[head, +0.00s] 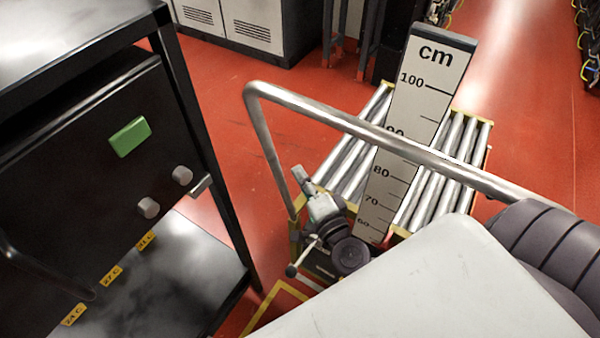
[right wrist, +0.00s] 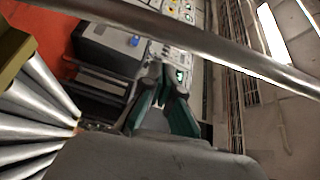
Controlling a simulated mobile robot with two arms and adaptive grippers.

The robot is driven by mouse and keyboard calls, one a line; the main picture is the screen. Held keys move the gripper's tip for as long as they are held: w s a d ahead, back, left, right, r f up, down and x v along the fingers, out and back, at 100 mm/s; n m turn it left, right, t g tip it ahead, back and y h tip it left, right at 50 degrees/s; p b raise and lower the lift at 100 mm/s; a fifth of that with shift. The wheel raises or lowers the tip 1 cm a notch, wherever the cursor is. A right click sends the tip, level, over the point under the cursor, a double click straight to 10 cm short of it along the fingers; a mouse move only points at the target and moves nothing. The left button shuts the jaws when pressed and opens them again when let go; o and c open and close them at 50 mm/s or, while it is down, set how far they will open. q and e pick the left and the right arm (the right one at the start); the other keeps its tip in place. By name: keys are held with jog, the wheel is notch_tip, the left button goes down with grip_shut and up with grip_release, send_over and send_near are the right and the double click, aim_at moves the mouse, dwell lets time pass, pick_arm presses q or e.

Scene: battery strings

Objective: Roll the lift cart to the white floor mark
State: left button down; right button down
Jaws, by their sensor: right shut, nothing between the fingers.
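The lift cart (head: 455,170) has a top of steel rollers with yellow edging, and a bent steel push bar (head: 330,120) crosses in front of it. A tall white cm scale (head: 420,90) stands between the rollers. That view also shows rollers (right wrist: 30,110) at left and the bar (right wrist: 200,45) crossing above, apart from the fingers. No white floor mark is visible. My left gripper is out of view.
A black rack (head: 80,130) with a green label, knobs and a lower shelf stands close at left. Yellow floor tape (head: 262,305) runs near the cart. Grey cabinets (head: 235,25) stand behind. Red floor is open at right and between rack and cart.

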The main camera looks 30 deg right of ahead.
jog(key=s, duration=0.7)
jog(key=shift+s+a+f, duration=0.15)
jog(key=shift+a+f, duration=0.1)
jog(key=shift+f, duration=0.05)
